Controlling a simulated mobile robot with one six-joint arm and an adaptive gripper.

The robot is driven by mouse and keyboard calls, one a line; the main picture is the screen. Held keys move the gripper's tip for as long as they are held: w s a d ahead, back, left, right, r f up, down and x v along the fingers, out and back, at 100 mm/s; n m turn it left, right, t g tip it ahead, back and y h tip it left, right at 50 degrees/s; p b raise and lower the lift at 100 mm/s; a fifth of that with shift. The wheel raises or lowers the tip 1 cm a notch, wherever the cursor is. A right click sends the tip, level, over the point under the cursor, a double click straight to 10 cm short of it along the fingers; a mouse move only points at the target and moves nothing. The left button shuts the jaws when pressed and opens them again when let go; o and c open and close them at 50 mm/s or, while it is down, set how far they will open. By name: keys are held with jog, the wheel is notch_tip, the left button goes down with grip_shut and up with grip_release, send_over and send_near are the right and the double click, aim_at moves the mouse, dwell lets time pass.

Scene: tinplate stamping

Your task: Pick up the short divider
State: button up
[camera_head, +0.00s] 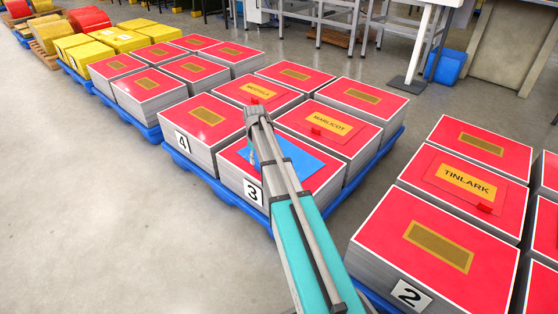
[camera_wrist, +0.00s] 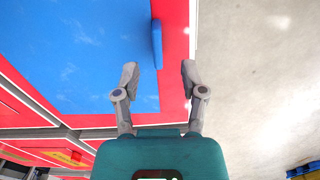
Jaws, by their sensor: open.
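A flat blue sheet, which I take to be the short divider (camera_head: 304,162), lies on the red top of the stack marked 3 (camera_head: 253,192). In the wrist view the blue sheet (camera_wrist: 95,50) fills the upper left, with a narrow raised blue tab (camera_wrist: 157,44) along its right edge. My gripper (camera_wrist: 159,72) is open and empty, its fingers apart. The tab's near end lines up with the gap between the fingertips, and no contact is visible. In the head view my arm covers part of the sheet and hides most of the gripper.
Neighbouring red-topped stacks stand close together on blue pallets (camera_head: 190,174). A tan MARLICOT card (camera_head: 331,123) and a TINLARK card (camera_head: 468,182) lie on two tops. The stack marked 2 (camera_head: 432,250) stands across an aisle. Grey floor (camera_head: 100,230) is clear at left.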

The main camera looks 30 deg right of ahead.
aim_at(258, 165)
jog(key=shift+w+d+f+b, duration=0.1)
jog(key=shift+w+f+b, duration=0.05)
jog(key=shift+f+b, duration=2.1)
jog(key=shift+c, duration=0.2)
grip_shut()
